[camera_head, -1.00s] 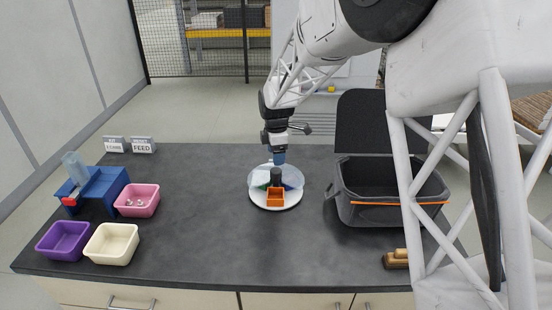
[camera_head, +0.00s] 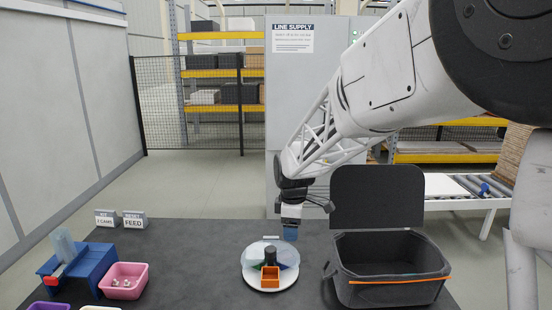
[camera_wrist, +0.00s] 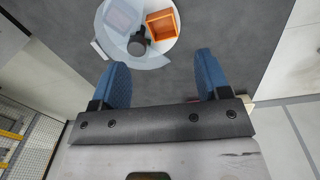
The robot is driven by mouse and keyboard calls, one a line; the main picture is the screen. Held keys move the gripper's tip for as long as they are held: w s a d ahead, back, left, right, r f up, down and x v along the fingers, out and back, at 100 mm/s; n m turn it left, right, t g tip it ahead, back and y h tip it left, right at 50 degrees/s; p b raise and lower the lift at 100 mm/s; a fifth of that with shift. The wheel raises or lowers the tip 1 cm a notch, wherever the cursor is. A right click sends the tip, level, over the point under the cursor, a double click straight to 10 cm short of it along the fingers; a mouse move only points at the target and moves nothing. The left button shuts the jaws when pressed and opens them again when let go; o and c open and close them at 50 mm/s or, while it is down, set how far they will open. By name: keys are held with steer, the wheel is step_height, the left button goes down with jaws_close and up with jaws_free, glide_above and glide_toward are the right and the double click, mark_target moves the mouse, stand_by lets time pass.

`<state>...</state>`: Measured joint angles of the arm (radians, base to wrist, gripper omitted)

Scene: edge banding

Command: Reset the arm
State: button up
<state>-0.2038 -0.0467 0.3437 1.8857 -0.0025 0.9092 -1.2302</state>
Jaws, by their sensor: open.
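My gripper (camera_head: 290,233) hangs above the dark table, just behind and above the round white turntable. In the wrist view its two blue fingers (camera_wrist: 160,75) are spread apart with nothing between them. The turntable (camera_head: 285,283) carries an orange square bin (camera_head: 270,278), pale translucent compartments and a dark central knob (camera_head: 270,256). In the wrist view the turntable (camera_wrist: 160,62) lies beyond the fingertips, with the orange bin (camera_wrist: 162,24) at its upper right.
A dark open crate (camera_head: 395,293) with a raised lid stands right of the turntable. At left are a blue dispenser (camera_head: 88,270), a pink bin (camera_head: 125,293) holding small pieces, and two sign blocks (camera_head: 133,220). Purple and cream bins are mostly cut off below.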

steer(key=s+d+r+m+t, duration=0.1)
steer(key=s+d+r+m, duration=0.35)
steer(key=s, duration=0.45)
steer(key=s+d+r+m, duration=0.3)
steer(key=s+d+m, duration=0.15)
steer(key=s, duration=0.55)
steer(key=s+d+m, duration=0.2)
steer(key=s+m, duration=0.1)
steer(key=s, duration=0.6)
steer(key=s+d+f+m+t, duration=0.1)
steer(key=s+d+m, duration=0.2)
steer(key=s, duration=0.6)
steer(key=shift+m, duration=0.8)
